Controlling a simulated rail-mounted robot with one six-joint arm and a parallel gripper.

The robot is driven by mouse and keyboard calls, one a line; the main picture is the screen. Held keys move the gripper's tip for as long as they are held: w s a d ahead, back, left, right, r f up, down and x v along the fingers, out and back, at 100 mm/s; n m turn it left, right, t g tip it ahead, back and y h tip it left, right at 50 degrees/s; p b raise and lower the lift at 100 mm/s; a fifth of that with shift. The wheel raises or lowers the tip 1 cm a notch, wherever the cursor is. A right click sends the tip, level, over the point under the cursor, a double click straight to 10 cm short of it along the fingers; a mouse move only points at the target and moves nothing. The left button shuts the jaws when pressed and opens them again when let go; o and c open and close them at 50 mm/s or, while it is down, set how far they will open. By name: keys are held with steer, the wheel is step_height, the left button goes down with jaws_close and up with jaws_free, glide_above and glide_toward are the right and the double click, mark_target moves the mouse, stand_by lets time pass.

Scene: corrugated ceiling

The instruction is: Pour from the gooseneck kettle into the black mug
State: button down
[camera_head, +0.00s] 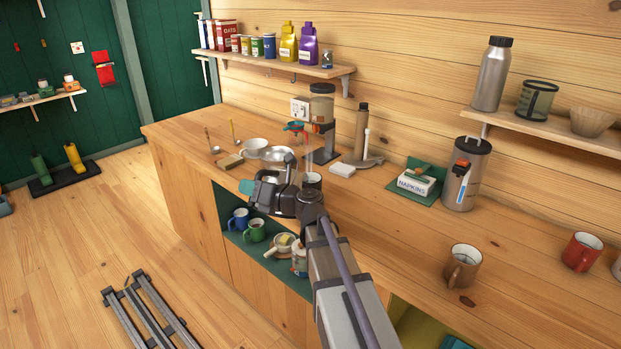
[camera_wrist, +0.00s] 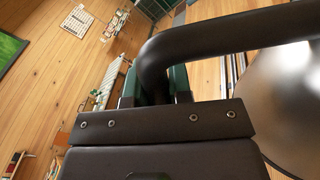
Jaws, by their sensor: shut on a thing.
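My gripper (camera_wrist: 153,88) is shut on the black curved handle of the gooseneck kettle (camera_wrist: 288,95). In the wrist view the kettle's shiny silver body is at the right edge, cut off by the frame. Its spout does not show there. In the head view my gripper (camera_head: 288,184) is above the front part of the counter, and the arm hides much of the kettle. I cannot tell whether liquid is flowing.
A coffee grinder (camera_head: 322,105) stands behind the mug by the wall. A napkin box (camera_head: 416,183), a steel dispenser (camera_head: 466,174) and a brown mug (camera_head: 463,266) are to the right. Counter between the dispenser and brown mug is clear.

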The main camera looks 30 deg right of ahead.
steer(key=shift+w+d+r+m+p, duration=0.35)
steer(key=shift+d+r+p, duration=0.1)
steer(key=shift+r+p, duration=0.2)
steer(key=shift+w+d+r+m+p, duration=0.3)
steer(key=shift+d+r+p, duration=0.15)
steer(key=shift+r+p, duration=0.15)
stand_by(2.4)
